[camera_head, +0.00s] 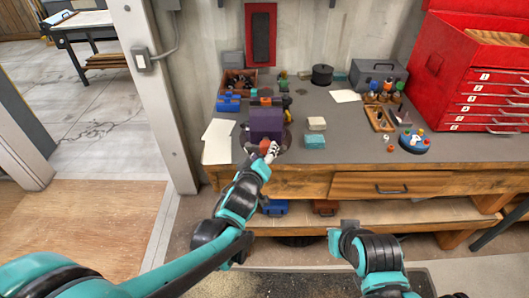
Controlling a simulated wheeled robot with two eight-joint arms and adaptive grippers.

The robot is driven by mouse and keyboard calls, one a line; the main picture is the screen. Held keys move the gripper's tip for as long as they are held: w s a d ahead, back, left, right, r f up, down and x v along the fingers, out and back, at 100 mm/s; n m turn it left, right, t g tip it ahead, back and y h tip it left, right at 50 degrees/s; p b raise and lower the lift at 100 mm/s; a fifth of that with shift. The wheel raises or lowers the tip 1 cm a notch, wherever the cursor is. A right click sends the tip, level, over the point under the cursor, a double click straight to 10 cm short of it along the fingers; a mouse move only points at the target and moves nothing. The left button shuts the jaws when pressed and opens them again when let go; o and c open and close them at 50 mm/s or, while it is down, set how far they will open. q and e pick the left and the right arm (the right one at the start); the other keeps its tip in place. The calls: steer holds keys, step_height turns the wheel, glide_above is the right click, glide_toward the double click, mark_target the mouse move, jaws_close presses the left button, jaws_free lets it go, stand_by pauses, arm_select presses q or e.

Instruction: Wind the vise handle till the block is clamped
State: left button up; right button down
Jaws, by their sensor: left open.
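The vise (266,122) is a dark purple, boxy body near the front edge of the workbench, left of centre. A small orange-red part (264,146) shows low on its front; I cannot tell whether it belongs to the handle. My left gripper (271,152) is open right at the vise's front, and whether it touches the handle is unclear. The handle and the vise jaws cannot be made out. A cream block (316,123) and a teal block (315,142) lie right of the vise. My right gripper (346,230) is low in front of the bench, its fingers unclear.
White paper (219,141) lies left of the vise. A wooden tray (380,118), bottles (384,94) and a blue round holder (414,142) are to the right, near a red tool chest (484,82).

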mark_target(266, 149)
arm_select(q)
steer(key=b+x, duration=0.1)
steer(key=x, duration=0.3)
steer(key=shift+w, duration=0.1)
steer(key=c, duration=1.2)
steer(key=shift+o, duration=0.3)
steer(key=shift+d+r+m+y+p, duration=0.1)
steer(key=shift+m+y+p, duration=0.6)
steer(key=shift+m, duration=0.5)
steer(key=shift+o, duration=0.4)
steer(key=shift+m+y, duration=0.3)
steer(key=shift+m, duration=0.1)
steer(key=shift+c, duration=0.2)
